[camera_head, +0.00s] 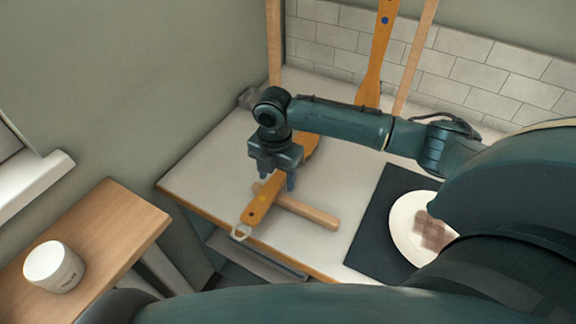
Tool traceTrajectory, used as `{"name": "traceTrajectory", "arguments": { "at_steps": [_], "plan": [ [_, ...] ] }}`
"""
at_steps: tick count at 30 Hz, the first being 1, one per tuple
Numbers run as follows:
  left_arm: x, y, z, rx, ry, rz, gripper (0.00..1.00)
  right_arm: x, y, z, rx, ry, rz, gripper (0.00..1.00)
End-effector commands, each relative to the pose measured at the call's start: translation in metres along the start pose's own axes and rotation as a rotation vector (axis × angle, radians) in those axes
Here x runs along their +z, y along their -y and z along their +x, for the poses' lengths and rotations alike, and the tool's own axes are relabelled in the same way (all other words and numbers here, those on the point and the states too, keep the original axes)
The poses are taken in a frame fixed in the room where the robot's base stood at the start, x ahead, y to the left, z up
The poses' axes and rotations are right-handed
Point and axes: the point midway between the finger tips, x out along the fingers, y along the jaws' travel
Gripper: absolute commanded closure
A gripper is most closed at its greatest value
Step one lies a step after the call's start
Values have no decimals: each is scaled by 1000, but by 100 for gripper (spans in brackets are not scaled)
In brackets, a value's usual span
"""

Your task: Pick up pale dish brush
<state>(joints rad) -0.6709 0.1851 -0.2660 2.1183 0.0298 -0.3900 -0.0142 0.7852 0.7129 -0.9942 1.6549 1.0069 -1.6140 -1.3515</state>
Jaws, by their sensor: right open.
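My right gripper (277,183) is open and points down over an orange-brown handled tool (257,208) on the pale worktop. The tool has a wire-like loop at its near end, and its rounded far end (307,153) is partly hidden behind my gripper. A pale wooden bar (309,211) lies crosswise at the tool's handle; it may be the pale dish brush's handle, but I see no bristles. Whether the fingers touch either thing I cannot tell. My left gripper is not in view.
A white plate (399,226) with a brown patterned item (432,232) lies on a dark mat (366,233) at right. An orange paddle-like tool (379,48) and pale posts stand at the back. A white cup (55,268) stands on a wooden side table (118,216).

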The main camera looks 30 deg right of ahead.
Motion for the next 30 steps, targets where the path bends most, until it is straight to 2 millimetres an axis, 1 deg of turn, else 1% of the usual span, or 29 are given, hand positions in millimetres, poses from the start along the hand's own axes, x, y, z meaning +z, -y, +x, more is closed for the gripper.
{"name": "traceTrajectory", "arguments": {
  "at_steps": [1,3,11,27,30],
  "plan": [
    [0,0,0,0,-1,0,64,-1,0,6,-2,-1,-1,43],
    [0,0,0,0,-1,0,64,-1,0,11,-1,-1,-1,43],
    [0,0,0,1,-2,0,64,0,0,12,1,0,-2,44],
    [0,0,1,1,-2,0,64,0,0,12,1,0,-1,88],
    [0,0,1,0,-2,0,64,0,0,11,1,0,-1,94]
  ]
}}
